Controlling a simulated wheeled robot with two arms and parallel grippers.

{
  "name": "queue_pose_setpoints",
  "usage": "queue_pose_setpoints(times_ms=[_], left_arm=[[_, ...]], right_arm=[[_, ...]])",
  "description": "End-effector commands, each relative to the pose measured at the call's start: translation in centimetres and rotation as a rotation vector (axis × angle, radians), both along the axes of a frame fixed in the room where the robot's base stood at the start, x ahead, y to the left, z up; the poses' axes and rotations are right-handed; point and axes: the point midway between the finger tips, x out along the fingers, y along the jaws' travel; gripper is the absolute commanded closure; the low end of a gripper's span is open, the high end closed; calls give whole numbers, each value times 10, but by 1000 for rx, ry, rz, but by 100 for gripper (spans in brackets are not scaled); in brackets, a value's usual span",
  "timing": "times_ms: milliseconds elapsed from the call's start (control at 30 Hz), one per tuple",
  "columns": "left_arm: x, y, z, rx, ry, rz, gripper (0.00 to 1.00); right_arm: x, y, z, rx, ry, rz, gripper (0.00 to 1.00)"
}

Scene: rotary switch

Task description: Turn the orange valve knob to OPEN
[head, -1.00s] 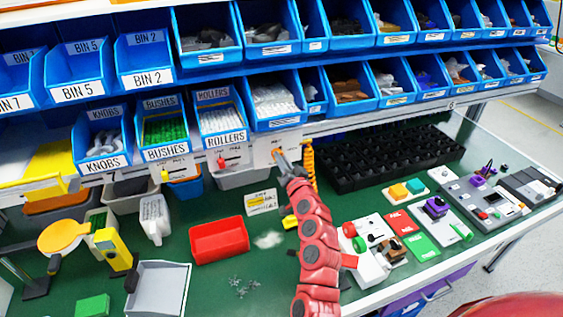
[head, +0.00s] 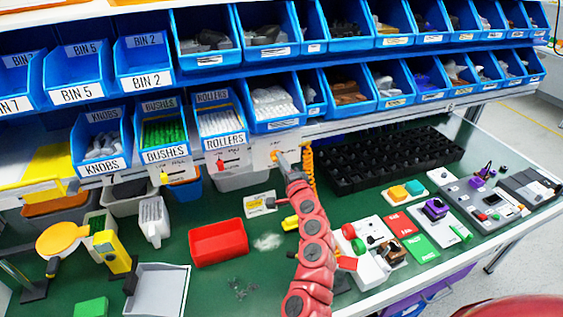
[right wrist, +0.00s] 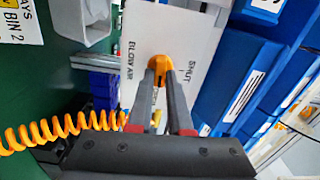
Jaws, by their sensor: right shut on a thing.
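The orange valve knob (right wrist: 159,63) sits on a white panel (right wrist: 195,38) that reads BLOW AIR and SHUT in the right wrist view. Another word, which looks like OPEN, is partly hidden between my fingers. In the head view the panel (head: 262,159) hangs under the shelf edge, and the knob is small and mostly covered by my gripper. My right gripper (head: 279,157) reaches up to it; in the right wrist view its two grey fingers (right wrist: 162,80) are shut on the knob, one on each side. The knob's exact pointing direction is unclear. My left gripper is out of view.
A coiled orange hose (head: 309,165) hangs close beside my right gripper. Blue bins (head: 275,107) fill the shelves above. A red tray (head: 218,242), a black rack (head: 385,155) and small devices stand on the green bench below.

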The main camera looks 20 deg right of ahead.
Motion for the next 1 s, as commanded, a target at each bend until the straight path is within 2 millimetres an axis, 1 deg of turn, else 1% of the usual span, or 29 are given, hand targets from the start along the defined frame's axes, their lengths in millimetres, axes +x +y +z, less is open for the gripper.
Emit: queue_pose_setpoints(times_ms=[33,300,767,800,933,967,1000], left_arm=[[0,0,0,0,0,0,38],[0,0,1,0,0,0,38],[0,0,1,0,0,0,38],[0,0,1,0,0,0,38],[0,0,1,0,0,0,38],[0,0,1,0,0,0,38],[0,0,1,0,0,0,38]], right_arm=[[0,1,-3,21,6,3,100],[0,1,-2,94,6,2,100],[0,1,-2,106,7,2,100],[0,1,-2,106,7,2,79],[0,1,-2,105,6,1,56],[0,1,-2,105,6,1,52],[0,1,-1,105,5,1,52]])
